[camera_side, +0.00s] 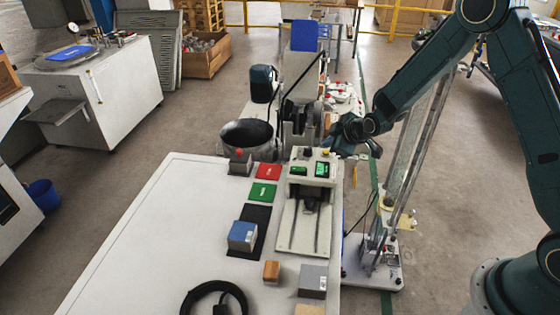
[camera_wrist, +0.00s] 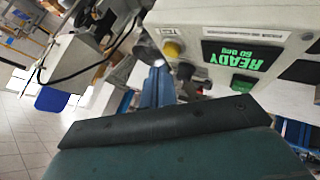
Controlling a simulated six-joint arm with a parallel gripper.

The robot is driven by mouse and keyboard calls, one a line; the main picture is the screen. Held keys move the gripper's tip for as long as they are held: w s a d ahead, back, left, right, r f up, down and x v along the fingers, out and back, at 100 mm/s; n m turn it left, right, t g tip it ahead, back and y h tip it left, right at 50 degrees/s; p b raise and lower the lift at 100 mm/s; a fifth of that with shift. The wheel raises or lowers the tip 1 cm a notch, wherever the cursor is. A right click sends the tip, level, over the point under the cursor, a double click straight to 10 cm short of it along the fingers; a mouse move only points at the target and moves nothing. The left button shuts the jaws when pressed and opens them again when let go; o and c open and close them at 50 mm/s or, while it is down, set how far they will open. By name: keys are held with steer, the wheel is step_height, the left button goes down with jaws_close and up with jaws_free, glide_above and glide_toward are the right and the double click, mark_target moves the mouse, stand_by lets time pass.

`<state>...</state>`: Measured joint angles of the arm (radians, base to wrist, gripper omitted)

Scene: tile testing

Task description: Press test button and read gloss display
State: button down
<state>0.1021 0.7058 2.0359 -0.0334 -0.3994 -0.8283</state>
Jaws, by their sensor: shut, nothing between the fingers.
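The gloss tester (camera_side: 295,228) is a pale box with a long front bed at the table's right edge. In the side view its face carries a lit green display (camera_side: 322,169) and another green panel (camera_side: 299,171). In the wrist view the lit display (camera_wrist: 238,56) appears upside down and reads "READY 60 deg". A yellow button (camera_wrist: 171,48) sits beside it, by an upside-down label that looks like "TEST". My gripper (camera_side: 332,146) is shut and empty, at the tester's upper right edge. Its fingertips (camera_wrist: 159,66) appear close to the yellow button; I cannot tell whether they touch.
Red (camera_side: 268,171) and green (camera_side: 263,192) tiles lie left of the tester. A coiled black cable (camera_side: 205,298) lies in front. The table's left side is clear.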

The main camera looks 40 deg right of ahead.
mark_target(329, 157)
steer(key=shift+f, duration=0.9)
stand_by(1.2)
steer(key=shift+r, duration=0.9)
steer(key=shift+r, duration=0.1)
stand_by(0.3)
step_height(329, 157, up, 5)
steer(key=shift+f, duration=0.1)
stand_by(0.6)
stand_by(0.6)
